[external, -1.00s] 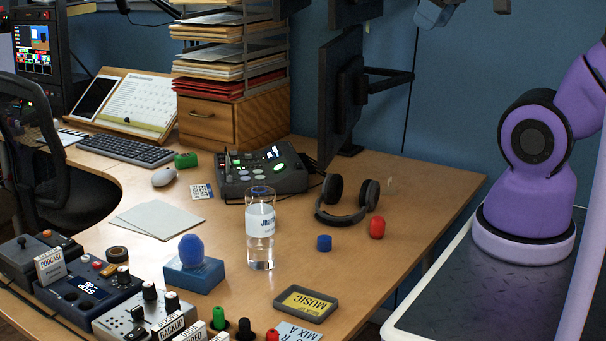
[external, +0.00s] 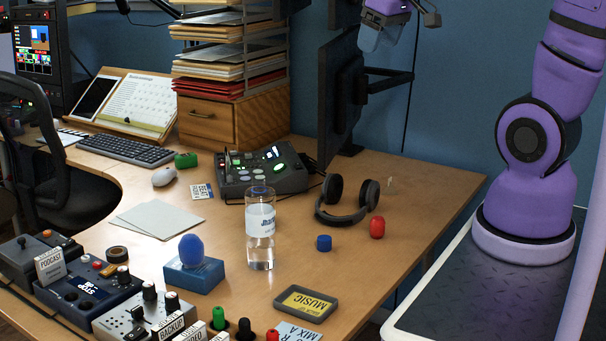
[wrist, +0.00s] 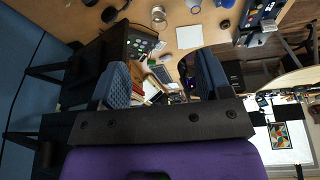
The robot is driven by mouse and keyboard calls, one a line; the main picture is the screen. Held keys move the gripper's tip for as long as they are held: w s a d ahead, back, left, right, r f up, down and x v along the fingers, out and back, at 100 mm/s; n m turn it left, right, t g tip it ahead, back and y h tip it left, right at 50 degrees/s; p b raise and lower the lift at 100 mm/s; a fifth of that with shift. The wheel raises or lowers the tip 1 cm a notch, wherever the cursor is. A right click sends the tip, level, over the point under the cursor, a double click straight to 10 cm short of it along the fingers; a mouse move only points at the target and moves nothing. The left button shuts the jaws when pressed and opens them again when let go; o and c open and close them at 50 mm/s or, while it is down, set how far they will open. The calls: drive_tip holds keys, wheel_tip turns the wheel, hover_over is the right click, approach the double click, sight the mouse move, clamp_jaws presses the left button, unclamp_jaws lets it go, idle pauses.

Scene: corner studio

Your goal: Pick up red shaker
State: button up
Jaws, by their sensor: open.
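The red shaker (external: 377,227) is a small rounded red piece standing on the desk, right of the headphones (external: 348,203) and near the desk's right edge. My gripper (external: 378,38) is high above the desk at the top of the external view, well apart from the shaker. In the wrist view my gripper (wrist: 164,76) has its two blue fingers spread with nothing held between them. I cannot make out the red shaker in the wrist view.
A blue cap-like piece (external: 324,243) stands just left of the shaker. A clear bottle (external: 260,235), a blue box with a blue knob (external: 194,276) and a MUSIC tray (external: 303,304) stand nearby. A monitor (external: 342,97) rises below and left of my gripper.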

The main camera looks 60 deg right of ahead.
drive_tip(key=w+d+f+g, duration=0.1)
drive_tip(key=w+d+f, duration=0.5)
drive_tip(key=f, duration=0.2)
drive_tip(key=m+g, duration=0.2)
drive_tip(key=g, duration=0.1)
hover_over(378, 218)
drive_tip(key=shift+y, duration=0.3)
wheel_tip(378, 218, down, 30)
drive_tip(key=shift+w+r, duration=0.1)
drive_tip(key=shift+r, duration=0.1)
wheel_tip(378, 218, down, 5)
drive_tip(key=shift+d+r, duration=0.1)
drive_tip(key=shift+f, duration=3.3)
drive_tip(key=c, duration=1)
